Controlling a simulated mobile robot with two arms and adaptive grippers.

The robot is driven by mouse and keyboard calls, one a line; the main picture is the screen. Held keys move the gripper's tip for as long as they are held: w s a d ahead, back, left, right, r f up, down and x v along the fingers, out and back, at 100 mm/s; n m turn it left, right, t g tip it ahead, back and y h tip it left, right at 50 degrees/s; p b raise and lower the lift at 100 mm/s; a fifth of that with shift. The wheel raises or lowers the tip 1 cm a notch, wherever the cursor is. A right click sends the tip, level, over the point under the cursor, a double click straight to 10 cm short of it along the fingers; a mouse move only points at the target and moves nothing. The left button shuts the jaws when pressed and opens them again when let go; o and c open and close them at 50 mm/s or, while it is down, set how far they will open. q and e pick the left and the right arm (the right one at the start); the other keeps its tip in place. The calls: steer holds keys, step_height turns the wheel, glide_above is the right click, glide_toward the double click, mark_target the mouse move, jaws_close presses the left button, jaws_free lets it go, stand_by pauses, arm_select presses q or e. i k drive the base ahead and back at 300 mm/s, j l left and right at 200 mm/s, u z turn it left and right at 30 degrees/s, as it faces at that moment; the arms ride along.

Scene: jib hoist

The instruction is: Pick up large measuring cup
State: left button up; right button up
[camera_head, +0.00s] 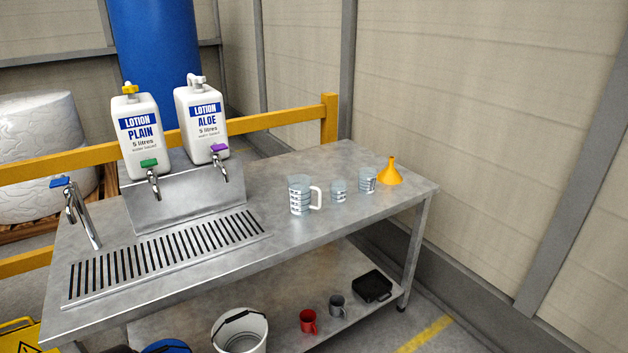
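The large measuring cup (299,196) stands upright on the metal table (350,160), right of the drain grate. It is clear with dark markings, and its white handle points right. A small measuring cup (338,190) and a middle-sized measuring cup (367,180) stand to its right. Neither of my grippers shows in the head view.
A yellow funnel (390,174) stands near the table's right end. Two white lotion containers (140,136) with taps stand behind the grate (165,255). A tap (80,213) rises at left. A bucket (240,332), mugs (308,321) and a black case (372,286) are below.

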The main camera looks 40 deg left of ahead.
mark_target(367, 177)
steer(key=u, duration=1)
steer(key=i+l+u, duration=0.1)
steer(key=i+l, duration=0.25)
